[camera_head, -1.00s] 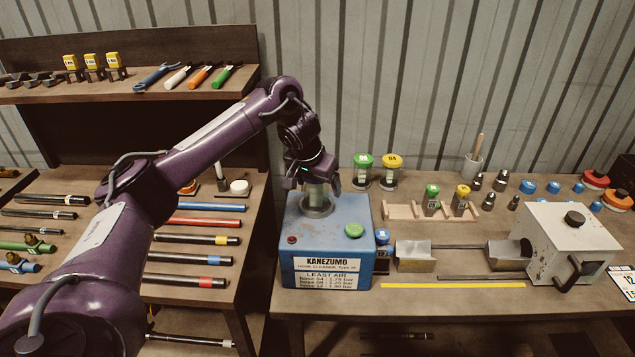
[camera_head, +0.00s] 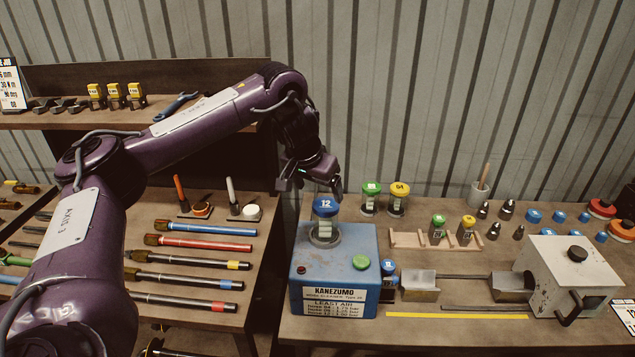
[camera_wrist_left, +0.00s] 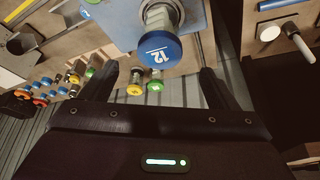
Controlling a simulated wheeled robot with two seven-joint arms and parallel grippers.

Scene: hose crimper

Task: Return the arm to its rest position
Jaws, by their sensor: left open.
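My left arm (camera_head: 190,120) comes in from the left in the head view, bent over the bench. My left gripper (camera_head: 322,192) hangs just above the blue-capped container marked 12 (camera_head: 325,208), open and empty. That container stands upright in the top of the blue Kanezumo hose cleaner (camera_head: 340,255). In the left wrist view the blue 12 cap (camera_wrist_left: 159,50) shows beyond and between the spread fingers (camera_wrist_left: 160,85), apart from them. My right gripper is not in view.
Green- and yellow-capped containers (camera_head: 371,197) (camera_head: 399,198) stand behind the cleaner. A grey crimper box (camera_head: 572,275) is at the right. Hoses (camera_head: 205,243) lie on the left table. A shelf (camera_head: 60,120) is behind my arm. Free air lies above the bench.

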